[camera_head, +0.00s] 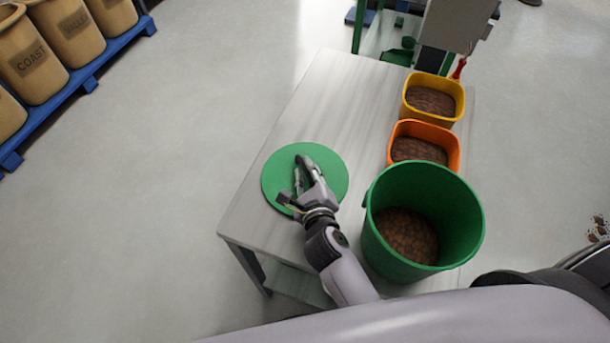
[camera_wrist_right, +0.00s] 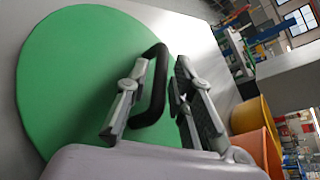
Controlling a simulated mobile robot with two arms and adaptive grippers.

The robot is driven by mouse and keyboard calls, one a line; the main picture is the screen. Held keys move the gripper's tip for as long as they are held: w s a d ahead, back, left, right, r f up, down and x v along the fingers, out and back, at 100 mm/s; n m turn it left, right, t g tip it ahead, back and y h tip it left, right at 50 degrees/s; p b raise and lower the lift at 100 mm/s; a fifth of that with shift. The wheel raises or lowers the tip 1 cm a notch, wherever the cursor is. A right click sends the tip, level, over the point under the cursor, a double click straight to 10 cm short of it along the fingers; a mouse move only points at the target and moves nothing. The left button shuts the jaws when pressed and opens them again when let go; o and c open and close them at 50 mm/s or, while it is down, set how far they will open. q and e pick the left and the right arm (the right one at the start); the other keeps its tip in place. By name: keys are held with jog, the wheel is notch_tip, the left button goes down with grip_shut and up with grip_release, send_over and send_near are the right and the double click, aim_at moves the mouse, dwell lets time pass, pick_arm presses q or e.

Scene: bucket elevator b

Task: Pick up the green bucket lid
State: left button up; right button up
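The green bucket lid (camera_head: 275,180) is a flat round disc lying on the left part of the grey table. In the right wrist view the lid (camera_wrist_right: 75,80) shows a black handle (camera_wrist_right: 157,80) standing up from it. My right gripper (camera_head: 303,174) is over the lid. In the wrist view its two fingers are apart, one on each side of the handle, with gaps visible. Whether a finger touches the handle is unclear. The green bucket (camera_head: 378,240) stands open, right of the lid, with brown contents. My left gripper is not in view.
An orange bin (camera_head: 399,131) and a yellow bin (camera_head: 440,80) with brown contents stand along the table's right side. The grey table top (camera_head: 335,110) is bare behind the lid. Tan sacks (camera_head: 65,30) stand on a blue pallet at far left.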

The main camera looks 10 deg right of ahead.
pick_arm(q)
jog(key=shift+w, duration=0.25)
pick_arm(e)
grip_shut()
jog(key=shift+r, duration=0.1)
